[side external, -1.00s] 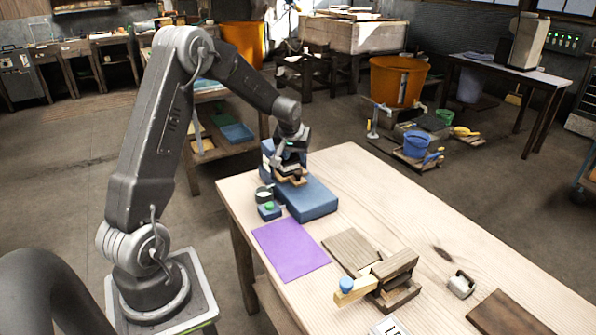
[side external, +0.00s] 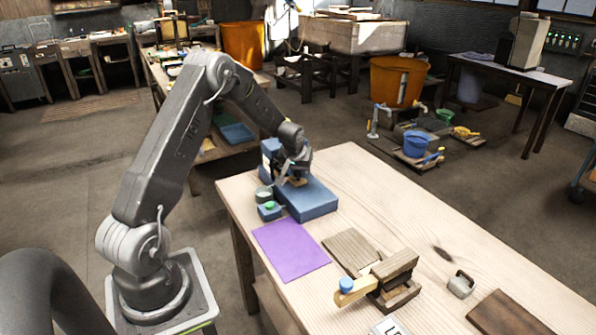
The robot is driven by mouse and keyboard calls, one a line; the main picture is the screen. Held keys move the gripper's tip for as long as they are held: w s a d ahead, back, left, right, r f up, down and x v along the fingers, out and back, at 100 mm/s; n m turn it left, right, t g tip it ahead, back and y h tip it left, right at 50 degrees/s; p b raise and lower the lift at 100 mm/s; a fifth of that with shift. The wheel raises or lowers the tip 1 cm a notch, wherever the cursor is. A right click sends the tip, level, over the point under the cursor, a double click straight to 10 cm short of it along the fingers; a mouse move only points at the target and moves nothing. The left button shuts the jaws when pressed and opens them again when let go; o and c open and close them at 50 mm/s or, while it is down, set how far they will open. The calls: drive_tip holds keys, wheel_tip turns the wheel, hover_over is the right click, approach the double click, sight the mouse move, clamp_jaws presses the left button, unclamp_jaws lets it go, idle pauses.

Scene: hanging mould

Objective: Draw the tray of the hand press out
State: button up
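A blue machine, which I take for the hand press (side external: 314,203), stands at the table's far left end, with a flat base and an upright block at the back. A small tan wooden piece, perhaps its tray (side external: 298,182), shows over the base, partly hidden by my gripper. My gripper (side external: 289,175) is at the upright part, just above the base and close to the tan piece. The fingers are small and dark here, and I cannot tell whether they are open, shut or touching the piece.
A green-buttoned box (side external: 269,211) and a small round pot (side external: 264,194) stand just left of the press. A purple sheet (side external: 290,245) lies in front. A wooden device with a yellow lever (side external: 375,283) and a metal weight (side external: 461,284) stand nearer.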

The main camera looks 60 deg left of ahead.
clamp_jaws()
drive_tip(key=shift+d, duration=0.1)
drive_tip(key=d, duration=1.3)
drive_tip(key=shift+a, duration=0.1)
drive_tip(key=shift+o, duration=1.2)
unclamp_jaws()
drive_tip(key=shift+r, duration=0.1)
